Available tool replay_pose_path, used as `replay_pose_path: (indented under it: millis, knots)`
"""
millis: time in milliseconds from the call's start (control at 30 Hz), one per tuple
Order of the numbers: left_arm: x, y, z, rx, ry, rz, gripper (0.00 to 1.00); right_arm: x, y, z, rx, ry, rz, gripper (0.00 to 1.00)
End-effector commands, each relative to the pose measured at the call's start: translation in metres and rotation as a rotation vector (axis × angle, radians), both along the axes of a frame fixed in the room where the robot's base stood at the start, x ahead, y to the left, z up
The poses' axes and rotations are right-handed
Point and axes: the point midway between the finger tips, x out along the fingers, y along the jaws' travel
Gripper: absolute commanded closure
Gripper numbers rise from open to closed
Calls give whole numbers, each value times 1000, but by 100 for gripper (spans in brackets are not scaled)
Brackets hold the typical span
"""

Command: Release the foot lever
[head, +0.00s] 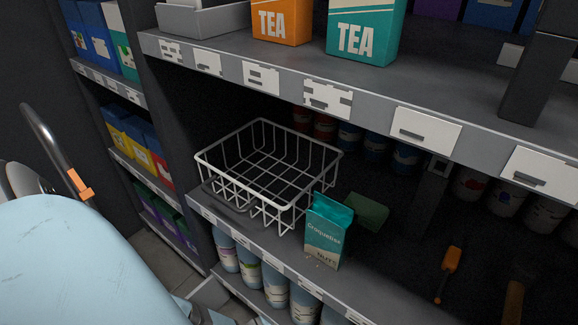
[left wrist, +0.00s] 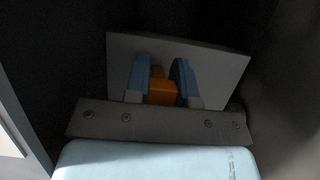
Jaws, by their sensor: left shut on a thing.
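My left gripper (left wrist: 160,80) shows in the left wrist view, its two blue fingers pointing away from the camera. It is shut on an orange block (left wrist: 162,95), which sits between the fingers. The block looks like the foot lever, but its full shape is hidden. A flat grey plate (left wrist: 215,68) lies right behind the fingers and the block. In the head view the left gripper and the lever are out of sight; a pale blue link of my arm fills the lower left. My right gripper is in neither view.
A white wire basket (head: 265,165) and a teal carton (head: 328,232) stand on the lower shelf (head: 245,228). TEA boxes (head: 365,30) stand on the shelf above. A curved metal handle with an orange part (head: 80,185) is at the left. Dark surroundings flank the wrist.

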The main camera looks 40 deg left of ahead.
Motion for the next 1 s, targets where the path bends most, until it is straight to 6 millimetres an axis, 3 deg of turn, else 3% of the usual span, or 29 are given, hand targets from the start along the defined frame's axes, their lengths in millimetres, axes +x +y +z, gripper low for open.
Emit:
replay_pose_path:
  millis: [233,533,567,667,1000]
  knots:
    - [4,-10,1,-5,0,214,100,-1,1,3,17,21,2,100]
    - [5,-9,0,-1,0,237,100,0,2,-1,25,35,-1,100]
    - [5,-9,0,-1,0,237,74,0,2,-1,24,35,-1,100]
    - [5,-9,0,-1,0,237,52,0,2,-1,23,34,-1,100]
    - [4,-9,0,-1,1,236,51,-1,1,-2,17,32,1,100]
